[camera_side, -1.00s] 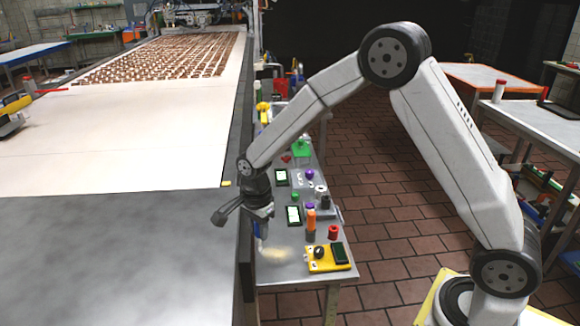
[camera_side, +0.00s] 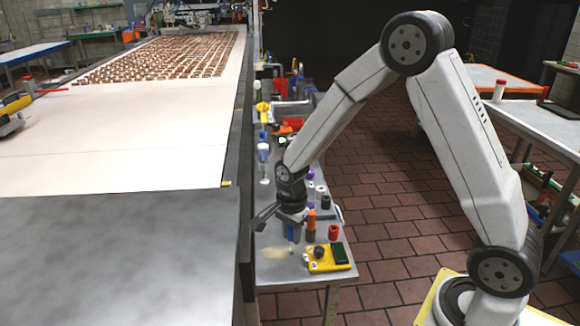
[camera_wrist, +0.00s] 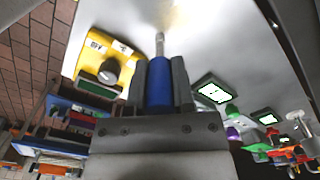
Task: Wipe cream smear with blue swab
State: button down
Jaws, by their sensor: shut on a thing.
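My gripper (camera_side: 291,226) is shut on the blue swab (camera_side: 291,234), which points down over the steel bench. In the wrist view, the swab's blue handle (camera_wrist: 159,84) sits between both fingers, and its pale tip (camera_wrist: 160,44) sticks out ahead. The cream smear (camera_side: 274,253) is a pale yellowish patch on the bench, just in front and slightly left of the swab. It shows faintly at the top of the wrist view (camera_wrist: 176,14). I cannot tell whether the tip touches the bench.
A yellow box (camera_side: 322,266) with a black knob and dark window stands right of the smear. An orange-topped bottle (camera_side: 311,217) and a red spool (camera_side: 333,232) are close to my gripper. The conveyor's dark side wall (camera_side: 246,240) bounds the bench on the left.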

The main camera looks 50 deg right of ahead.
jog(key=shift+w+a, duration=2.75)
notch_tip(320, 180, up, 8)
jog(key=shift+f, duration=0.1)
jog(key=shift+f, duration=3.4)
jog(key=shift+s+d+f, duration=0.4)
jog(key=shift+f, duration=0.1)
jog(key=shift+s+d, duration=2.4)
jog(key=shift+w+a, duration=2.8)
notch_tip(320, 180, up, 8)
